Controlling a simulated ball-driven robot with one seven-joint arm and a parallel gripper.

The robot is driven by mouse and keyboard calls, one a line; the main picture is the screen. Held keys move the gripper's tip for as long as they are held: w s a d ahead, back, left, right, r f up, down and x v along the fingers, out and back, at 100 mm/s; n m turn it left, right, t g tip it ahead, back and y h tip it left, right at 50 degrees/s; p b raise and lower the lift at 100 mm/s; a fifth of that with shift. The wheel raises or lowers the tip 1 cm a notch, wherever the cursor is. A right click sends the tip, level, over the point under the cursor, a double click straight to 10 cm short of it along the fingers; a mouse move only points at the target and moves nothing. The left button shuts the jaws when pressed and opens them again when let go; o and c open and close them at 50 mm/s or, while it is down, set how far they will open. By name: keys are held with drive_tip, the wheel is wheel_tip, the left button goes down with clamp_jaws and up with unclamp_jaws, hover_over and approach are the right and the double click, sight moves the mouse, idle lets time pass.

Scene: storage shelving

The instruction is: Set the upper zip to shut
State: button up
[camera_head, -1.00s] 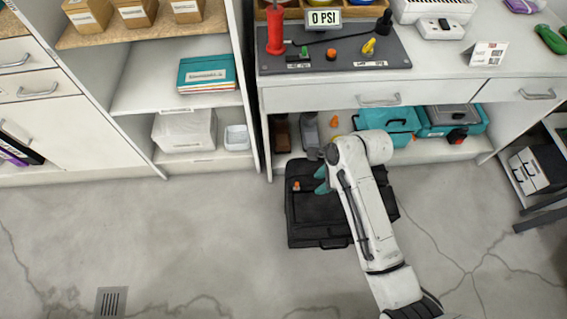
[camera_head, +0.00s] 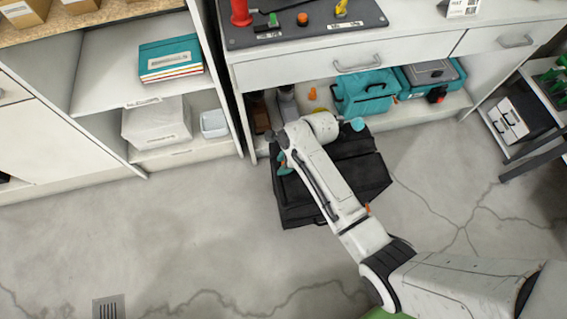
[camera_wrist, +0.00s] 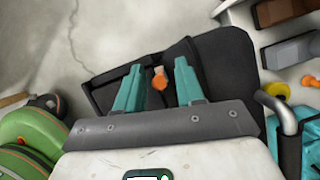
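A black soft case (camera_head: 355,170) lies on the floor in front of the bench, partly hidden under my arm. An orange pull (camera_head: 367,209) shows at its lower right edge in the head view. In the wrist view, an orange pull (camera_wrist: 160,78) sits in front of the dark case (camera_wrist: 223,62), between the teal fingers of my gripper (camera_wrist: 159,65). The fingers stand apart, and no contact with the pull is visible. I cannot tell whether both views show the same pull. The zip lines are too small or hidden to read.
The bench's lower shelf behind the case holds a teal bag (camera_head: 365,92) and a teal toolbox (camera_head: 430,76). A shelf unit with a white bin (camera_head: 157,123) stands left. A dark rack (camera_head: 545,110) stands right.

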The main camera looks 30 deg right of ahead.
drive_tip(key=shift+a+f, duration=0.1)
drive_tip(key=shift+f, duration=0.05)
clamp_jaws()
idle(0.4)
